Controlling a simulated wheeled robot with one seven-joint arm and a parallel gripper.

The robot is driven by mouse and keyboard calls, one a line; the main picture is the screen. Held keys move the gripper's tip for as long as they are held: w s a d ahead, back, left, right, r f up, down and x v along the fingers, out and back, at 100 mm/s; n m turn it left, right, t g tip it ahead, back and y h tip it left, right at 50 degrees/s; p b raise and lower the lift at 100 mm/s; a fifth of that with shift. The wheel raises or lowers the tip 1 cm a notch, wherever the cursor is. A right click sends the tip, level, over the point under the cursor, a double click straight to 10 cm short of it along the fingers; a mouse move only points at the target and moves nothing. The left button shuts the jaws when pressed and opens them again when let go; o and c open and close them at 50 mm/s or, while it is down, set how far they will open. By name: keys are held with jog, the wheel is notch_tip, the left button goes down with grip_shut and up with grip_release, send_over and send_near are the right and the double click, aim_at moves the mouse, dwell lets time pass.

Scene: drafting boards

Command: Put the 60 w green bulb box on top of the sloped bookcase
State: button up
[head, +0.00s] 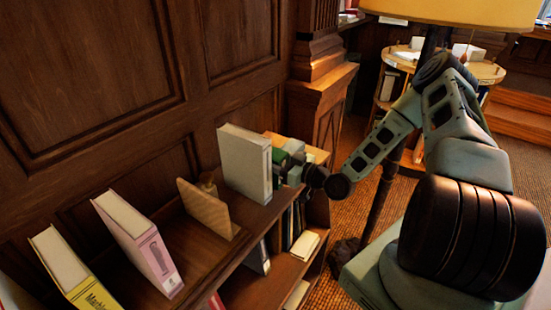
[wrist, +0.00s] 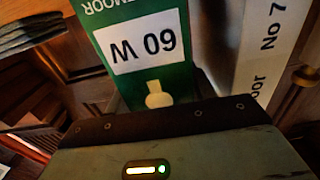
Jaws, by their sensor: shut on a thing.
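The green 60 W bulb box (wrist: 150,82) fills the upper middle of the wrist view, its white label upside down. In the head view the green box (head: 279,154) shows partly behind a tall pale box file. My gripper (head: 283,168) is shut on it, at the far end of the bookcase top; its fingertips are mostly hidden. The sloped bookcase (head: 222,262) runs along the panelled wall. I cannot tell whether the box touches the top.
The pale box file (head: 246,162) stands close beside the green box. A wooden bookend (head: 206,208), a pink file (head: 141,243) and a yellow file (head: 75,270) stand nearer along the top, with gaps between. A lamp (head: 460,12) and round table (head: 488,70) are behind my arm.

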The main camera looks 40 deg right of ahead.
jog(key=shift+f, duration=0.2)
jog(key=shift+f, duration=0.15)
jog(key=o, duration=1.1)
jog(key=shift+c, duration=0.2)
jog(key=shift+s+r, duration=0.1)
jog(key=shift+r, duration=0.15)
jog(key=b+v, duration=0.4)
jog(key=v, duration=0.7)
jog(key=shift+s, duration=0.4)
jog(key=shift+d, duration=0.1)
